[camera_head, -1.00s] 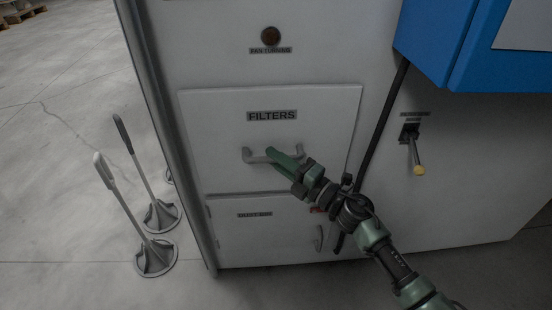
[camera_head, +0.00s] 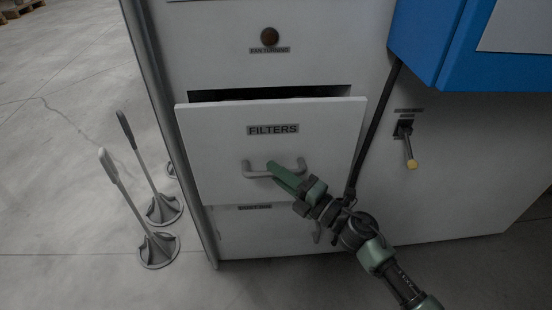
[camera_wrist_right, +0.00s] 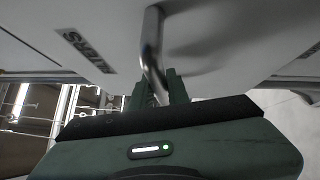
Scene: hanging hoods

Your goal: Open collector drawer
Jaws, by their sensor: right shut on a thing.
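The drawer front labelled FILTERS (camera_head: 215,160) stands out from the grey cabinet, with a dark gap along its top edge. Its curved metal handle (camera_head: 250,172) is in the middle of the front, below the label. My right gripper (camera_head: 272,168) is shut on this handle. In the right wrist view the handle (camera_wrist_right: 152,45) runs down between the fingers of my right gripper (camera_wrist_right: 158,88), and part of the label (camera_wrist_right: 88,50) shows. The inside of the drawer is too dark to make out. My left gripper is not in view.
A lower panel (camera_head: 235,235) sits under the drawer, partly covered by it. A blue box (camera_head: 420,50) juts out at upper right, above a yellow-tipped lever (camera_head: 411,163). Floor at left is mostly clear.

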